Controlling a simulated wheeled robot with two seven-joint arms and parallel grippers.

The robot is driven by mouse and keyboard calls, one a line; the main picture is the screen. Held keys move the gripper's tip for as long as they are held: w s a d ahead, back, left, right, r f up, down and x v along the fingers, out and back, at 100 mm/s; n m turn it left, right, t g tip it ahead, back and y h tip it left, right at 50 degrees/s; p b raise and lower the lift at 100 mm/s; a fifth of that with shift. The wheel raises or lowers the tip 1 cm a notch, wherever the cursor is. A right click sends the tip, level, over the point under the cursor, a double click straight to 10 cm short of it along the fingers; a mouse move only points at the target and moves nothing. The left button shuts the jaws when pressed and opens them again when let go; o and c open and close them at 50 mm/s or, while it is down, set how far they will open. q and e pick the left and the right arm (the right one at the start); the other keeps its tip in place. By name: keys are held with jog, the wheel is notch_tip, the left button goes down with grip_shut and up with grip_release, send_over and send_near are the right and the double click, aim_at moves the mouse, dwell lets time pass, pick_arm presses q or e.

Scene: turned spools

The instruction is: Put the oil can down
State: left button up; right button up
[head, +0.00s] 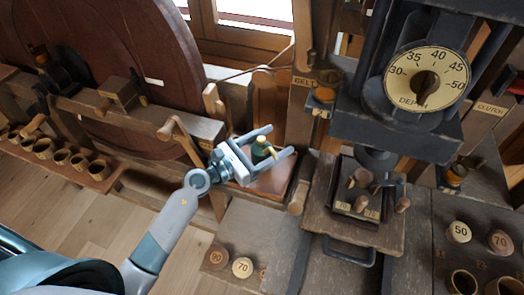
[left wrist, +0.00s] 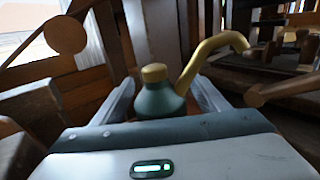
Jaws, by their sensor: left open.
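The oil can (head: 261,149) has a dark green body, a brass cap and a curved brass spout. It is upright over a reddish-brown pad (head: 268,184) on a wooden ledge in the middle of the head view. My left gripper (head: 280,141) is open, with one finger on each side of the can. In the left wrist view the can (left wrist: 160,101) sits between the two spread fingers, its spout bending to the right. The can's base is hidden by my gripper, so its contact with the pad does not show. My right gripper is not in view.
A large wooden wheel (head: 110,45) stands at the back left. A dark press with a round depth dial (head: 427,77) stands to the right. Several wooden cups (head: 62,157) line a shelf at left. Round tokens (head: 242,267) lie on the bench in front.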

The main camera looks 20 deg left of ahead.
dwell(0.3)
pick_arm(q)
jog(key=c, duration=1.4)
jog(key=shift+c, duration=0.2)
jog(key=shift+r+p, duration=0.55)
jog(key=shift+r, duration=4.5)
